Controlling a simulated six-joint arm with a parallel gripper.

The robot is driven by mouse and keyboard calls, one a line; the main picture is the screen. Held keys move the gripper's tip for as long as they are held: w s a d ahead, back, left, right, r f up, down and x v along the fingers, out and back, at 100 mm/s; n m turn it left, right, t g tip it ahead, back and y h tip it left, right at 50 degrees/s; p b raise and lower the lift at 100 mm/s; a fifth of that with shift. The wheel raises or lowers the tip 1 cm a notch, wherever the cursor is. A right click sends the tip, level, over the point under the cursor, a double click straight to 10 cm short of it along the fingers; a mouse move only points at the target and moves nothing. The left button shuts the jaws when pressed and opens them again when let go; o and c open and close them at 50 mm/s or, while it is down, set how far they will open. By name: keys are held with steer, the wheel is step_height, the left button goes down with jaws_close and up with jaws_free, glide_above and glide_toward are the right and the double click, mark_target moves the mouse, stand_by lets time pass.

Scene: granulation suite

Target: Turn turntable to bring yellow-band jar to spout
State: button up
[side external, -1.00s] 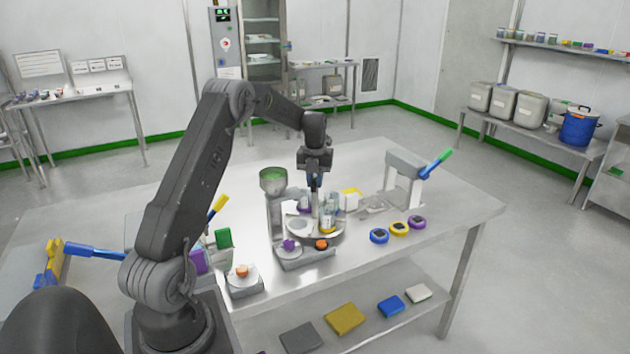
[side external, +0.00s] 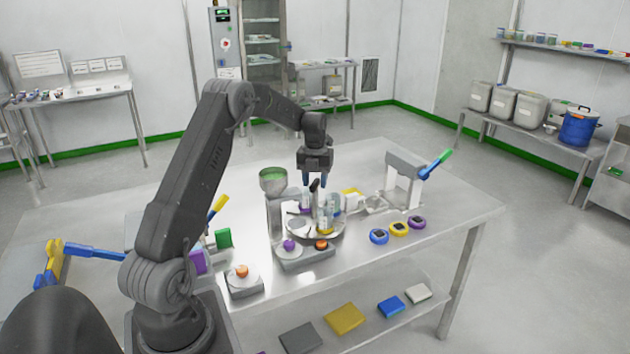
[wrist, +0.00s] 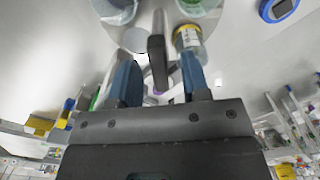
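The round turntable (side external: 300,234) stands on the bench and carries several clear jars in a cluster. The yellow-band jar (wrist: 188,40) is upright near my right finger in the wrist view. A dark upright handle (wrist: 158,62) shows between my blue fingertips. My gripper (side external: 315,180) is open above the turntable, with gaps visible on both sides of the handle.
A base with purple and orange knobs (side external: 305,258) sits in front of the turntable. Blue, yellow and purple ring-shaped items (side external: 398,229) lie to the right. A grey press with a green-tipped lever (side external: 405,178) stands behind them. The bench's right end is clear.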

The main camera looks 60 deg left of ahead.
steer(key=shift+r, duration=0.1)
step_height(320, 180, up, 14)
steer(key=shift+f, duration=0.2)
stand_by(0.4)
